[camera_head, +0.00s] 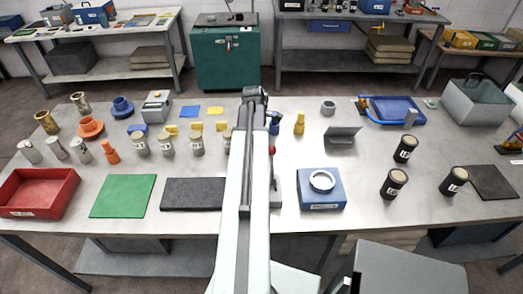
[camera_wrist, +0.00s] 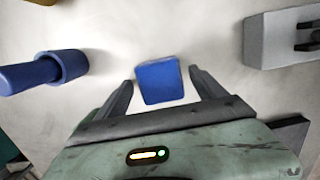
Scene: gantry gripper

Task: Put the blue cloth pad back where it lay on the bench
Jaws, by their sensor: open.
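In the wrist view, the blue cloth pad (camera_wrist: 158,82) is a small, roughly square piece over the pale bench top. My gripper (camera_wrist: 162,76) is open, with one finger on each side of the pad and a gap beside it. I cannot tell exactly how far the pad is from the bench surface. In the head view, my arm covers the middle of the bench (camera_head: 300,232) and hides the jaws and the pad between them. A flat blue piece (camera_head: 189,112) lies left of my arm, beside yellow ones.
A blue cylindrical part (camera_wrist: 45,72) lies left of the jaws and a grey metal block (camera_wrist: 283,38) right of them. The bench also bears a red tray (camera_head: 38,192), green mat (camera_head: 123,196), dark mat (camera_head: 193,194), blue box (camera_head: 321,189) and several black jars. Bare bench shows front right.

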